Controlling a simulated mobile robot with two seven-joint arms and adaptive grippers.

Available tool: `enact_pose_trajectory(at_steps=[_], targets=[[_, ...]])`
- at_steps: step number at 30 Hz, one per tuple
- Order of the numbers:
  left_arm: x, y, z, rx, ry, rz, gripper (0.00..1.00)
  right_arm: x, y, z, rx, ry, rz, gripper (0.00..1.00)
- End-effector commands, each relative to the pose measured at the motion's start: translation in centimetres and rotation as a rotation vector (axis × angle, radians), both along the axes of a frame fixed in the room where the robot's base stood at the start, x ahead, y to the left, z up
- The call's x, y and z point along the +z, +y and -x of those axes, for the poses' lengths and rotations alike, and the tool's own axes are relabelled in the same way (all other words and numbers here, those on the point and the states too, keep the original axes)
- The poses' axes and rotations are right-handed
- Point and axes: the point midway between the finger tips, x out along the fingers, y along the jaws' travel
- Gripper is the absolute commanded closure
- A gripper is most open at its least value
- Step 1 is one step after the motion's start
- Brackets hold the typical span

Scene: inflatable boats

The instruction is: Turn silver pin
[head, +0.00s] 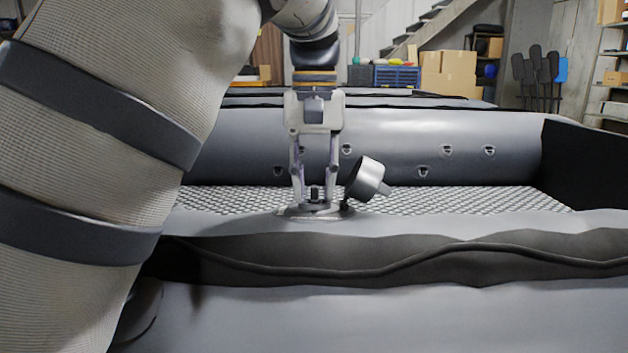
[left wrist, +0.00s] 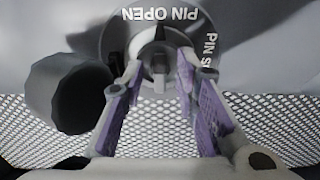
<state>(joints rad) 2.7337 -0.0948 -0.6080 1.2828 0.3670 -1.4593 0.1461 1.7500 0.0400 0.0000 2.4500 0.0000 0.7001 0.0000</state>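My left gripper (head: 315,203) points straight down at a round valve (head: 285,213) on top of the grey boat tube. In the left wrist view its purple-padded fingers (left wrist: 160,75) stand apart on either side of the silver pin (left wrist: 158,82) at the valve's centre, with a gap visible. A dark pointer at the centre faces the words "PIN OPEN" on the valve ring (left wrist: 118,38). Other lettering, starting "PIN S", is partly hidden by a finger. The valve cap (head: 364,180) hangs open beside the gripper. My right gripper is not in view.
The grey inflatable boat (head: 450,320) fills the foreground, with a patterned floor (head: 470,200) and a far tube (head: 400,150) behind the valve. Cardboard boxes (head: 450,70), stairs and paddles (head: 540,75) stand far back. The tube right of the cap is clear.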

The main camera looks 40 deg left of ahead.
Motion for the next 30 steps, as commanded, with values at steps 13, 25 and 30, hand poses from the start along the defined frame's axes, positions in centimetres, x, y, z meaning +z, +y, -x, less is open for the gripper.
enact_pose_trajectory(at_steps=[13, 25, 30], targets=[[0.05, 0.00, 0.01, -0.015, -0.002, 0.004, 1.00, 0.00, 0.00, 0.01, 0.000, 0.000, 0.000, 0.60], [0.08, 0.24, 0.18, -0.252, -0.035, 0.043, 1.00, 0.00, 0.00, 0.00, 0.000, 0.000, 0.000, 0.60], [0.06, 0.40, 0.22, -0.411, -0.056, 0.067, 1.00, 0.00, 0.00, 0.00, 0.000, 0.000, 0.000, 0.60]])
